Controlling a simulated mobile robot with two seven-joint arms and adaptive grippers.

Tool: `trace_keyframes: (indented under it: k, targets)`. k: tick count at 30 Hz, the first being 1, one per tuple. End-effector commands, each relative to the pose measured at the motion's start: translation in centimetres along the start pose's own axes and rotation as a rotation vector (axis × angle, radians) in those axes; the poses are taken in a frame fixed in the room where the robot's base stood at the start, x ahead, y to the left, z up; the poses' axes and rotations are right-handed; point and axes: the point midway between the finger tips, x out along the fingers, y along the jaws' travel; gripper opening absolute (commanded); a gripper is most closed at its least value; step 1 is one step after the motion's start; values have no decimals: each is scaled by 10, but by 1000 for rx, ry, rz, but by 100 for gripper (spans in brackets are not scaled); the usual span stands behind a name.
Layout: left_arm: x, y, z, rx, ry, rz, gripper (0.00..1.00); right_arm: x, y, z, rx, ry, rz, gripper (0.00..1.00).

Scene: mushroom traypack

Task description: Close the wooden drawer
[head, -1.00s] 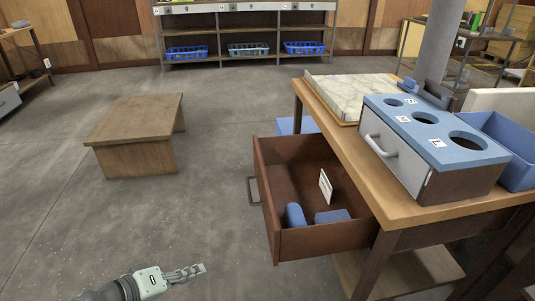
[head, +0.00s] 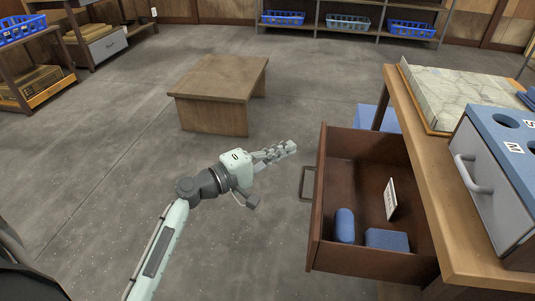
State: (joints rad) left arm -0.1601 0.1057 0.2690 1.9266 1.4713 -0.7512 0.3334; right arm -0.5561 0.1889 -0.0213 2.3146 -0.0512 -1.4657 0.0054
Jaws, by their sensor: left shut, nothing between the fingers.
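The wooden drawer (head: 328,232) stands pulled far out from the left side of the workbench (head: 455,215). Its dark handle (head: 307,183) is on the front panel, which faces left. Inside lie a blue cylinder (head: 344,225), a blue block (head: 387,240) and a white card (head: 390,199). My left gripper (head: 288,148) is shut and empty. In the picture it is just left of the drawer front, above and left of the handle, with a gap between them. My right gripper is not in view.
A low wooden table (head: 215,92) stands on the floor behind my left arm. On the workbench are a marble-patterned slab (head: 460,95) and a blue-topped box with a grey front (head: 490,195). Shelves with blue baskets (head: 348,22) line the back. The floor left of the drawer is clear.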

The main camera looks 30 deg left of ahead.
Motion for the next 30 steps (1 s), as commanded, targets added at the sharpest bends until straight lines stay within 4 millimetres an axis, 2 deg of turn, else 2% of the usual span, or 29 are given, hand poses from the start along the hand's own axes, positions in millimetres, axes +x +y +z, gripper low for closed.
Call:
trace_keyframes:
  k: [1, 3, 9, 26, 30]
  targets:
    - [12, 3, 0, -1, 0, 3, 0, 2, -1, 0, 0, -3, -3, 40]
    - [22, 2, 6, -4, -1, 2, 0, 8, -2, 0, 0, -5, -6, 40]
    - [38, 0, 24, -2, 0, -1, 0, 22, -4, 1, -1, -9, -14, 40]
    - [44, -1, 30, 0, 0, -2, 0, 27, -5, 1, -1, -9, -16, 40]
    - [52, 0, 38, -1, -2, -1, 0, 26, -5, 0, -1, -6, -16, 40]
